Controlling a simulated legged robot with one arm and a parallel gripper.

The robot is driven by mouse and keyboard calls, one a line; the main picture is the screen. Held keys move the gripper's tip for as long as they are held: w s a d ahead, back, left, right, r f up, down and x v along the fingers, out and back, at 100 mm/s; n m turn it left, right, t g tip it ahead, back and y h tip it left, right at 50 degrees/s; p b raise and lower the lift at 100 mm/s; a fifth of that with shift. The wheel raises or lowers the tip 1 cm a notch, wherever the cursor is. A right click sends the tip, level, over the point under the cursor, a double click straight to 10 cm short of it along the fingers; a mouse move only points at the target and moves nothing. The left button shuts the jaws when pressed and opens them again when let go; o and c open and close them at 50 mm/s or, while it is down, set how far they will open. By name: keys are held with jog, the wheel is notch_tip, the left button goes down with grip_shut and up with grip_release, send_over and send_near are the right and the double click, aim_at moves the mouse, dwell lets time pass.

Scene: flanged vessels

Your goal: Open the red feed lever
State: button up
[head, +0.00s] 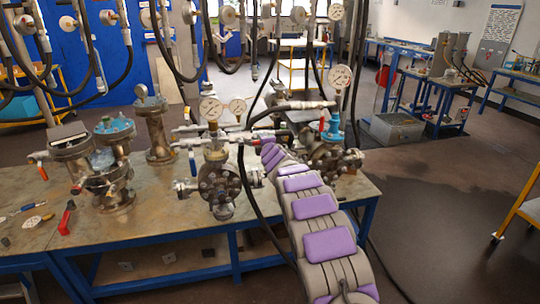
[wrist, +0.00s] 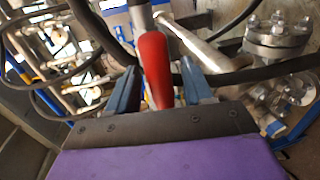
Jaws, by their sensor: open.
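In the wrist view a red lever handle (wrist: 155,68) stands between the two blue fingers of my gripper (wrist: 158,78). The fingers are apart, one on each side of the handle, with a gap showing at least on the right. The handle joins a grey metal stem at its top. In the head view my grey and purple arm reaches over the table to the middle flanged vessel (head: 219,183). My gripper's fingers and the lever between them cannot be made out there.
Black hoses and a metal pipe (wrist: 215,38) cross close to my gripper. Pressure gauges (head: 211,107) stand above the vessels. Other flanged vessels (head: 108,185) and a red-handled tool (head: 67,217) are on the table's left.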

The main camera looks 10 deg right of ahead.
jog(key=s+r, duration=0.3)
jog(key=s, duration=1.3)
jog(key=shift+b, duration=0.3)
jog(key=shift+a+r, duration=0.1)
